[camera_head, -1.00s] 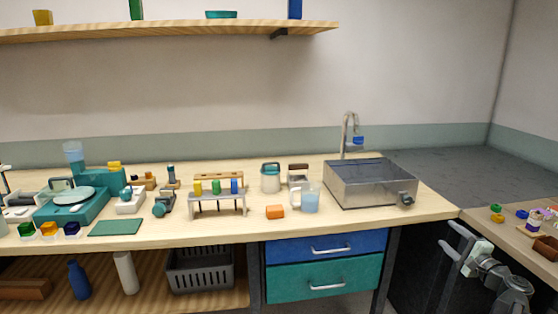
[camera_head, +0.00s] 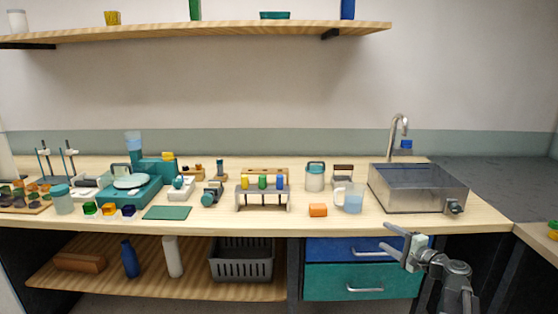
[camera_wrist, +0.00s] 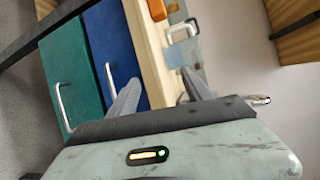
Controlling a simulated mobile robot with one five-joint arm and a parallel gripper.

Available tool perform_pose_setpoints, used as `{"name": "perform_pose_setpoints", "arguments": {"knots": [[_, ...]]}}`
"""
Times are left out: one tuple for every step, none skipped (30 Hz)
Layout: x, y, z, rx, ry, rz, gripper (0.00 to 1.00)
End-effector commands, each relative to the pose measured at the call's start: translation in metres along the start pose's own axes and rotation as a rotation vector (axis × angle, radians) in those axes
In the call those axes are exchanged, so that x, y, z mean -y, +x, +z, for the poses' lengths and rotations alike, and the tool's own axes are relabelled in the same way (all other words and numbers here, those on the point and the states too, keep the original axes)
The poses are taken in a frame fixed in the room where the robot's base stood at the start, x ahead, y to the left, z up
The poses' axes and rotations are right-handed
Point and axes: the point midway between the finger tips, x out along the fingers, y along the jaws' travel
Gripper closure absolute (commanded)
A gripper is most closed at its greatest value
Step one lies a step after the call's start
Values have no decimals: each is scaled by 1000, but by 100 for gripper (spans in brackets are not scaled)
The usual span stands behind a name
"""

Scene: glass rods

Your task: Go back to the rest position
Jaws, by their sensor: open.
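My gripper (camera_head: 401,246) is at the lower right of the head view, in front of the drawers below the bench. Its two fingers are apart and nothing is between them. In the wrist view my gripper (camera_wrist: 160,90) points toward the bench edge, also with its fingers apart. The blue drawer (camera_head: 325,247) and the teal drawer (camera_head: 335,281) are both closed. They also show in the wrist view, the blue drawer (camera_wrist: 110,40) beside the teal drawer (camera_wrist: 68,72).
A grey basket (camera_head: 241,262) stands on the lower shelf. Floor shows left of the drawers in the wrist view.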

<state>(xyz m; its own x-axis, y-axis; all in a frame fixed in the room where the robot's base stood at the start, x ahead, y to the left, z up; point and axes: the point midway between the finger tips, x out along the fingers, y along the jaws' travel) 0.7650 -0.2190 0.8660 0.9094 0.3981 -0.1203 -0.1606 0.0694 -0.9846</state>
Motion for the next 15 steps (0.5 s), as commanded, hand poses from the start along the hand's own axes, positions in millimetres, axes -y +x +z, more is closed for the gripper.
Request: {"name": "perform_pose_setpoints", "arguments": {"knots": [[-13, 25, 41, 67, -40, 53, 42], [-22, 38, 64, 103, -69, 89, 42], [-35, 52, 93, 154, -111, 138, 42], [-46, 61, 116, 192, -146, 178, 42], [-58, 68, 138, 232, -183, 220, 42], [-74, 77, 168, 284, -236, 276, 42], [-86, 81, 188, 323, -278, 319, 42], [-99, 83, 208, 362, -322, 363, 42], [-116, 84, 233, 411, -381, 423, 42], [-129, 84, 249, 447, -427, 469, 42], [-142, 81, 264, 482, -473, 516, 42], [-158, 76, 282, 526, -538, 579, 42], [-171, 71, 292, 558, -588, 630, 42], [-184, 65, 302, 589, -639, 683, 42], [-198, 55, 310, 625, -704, 754, 42]]}}
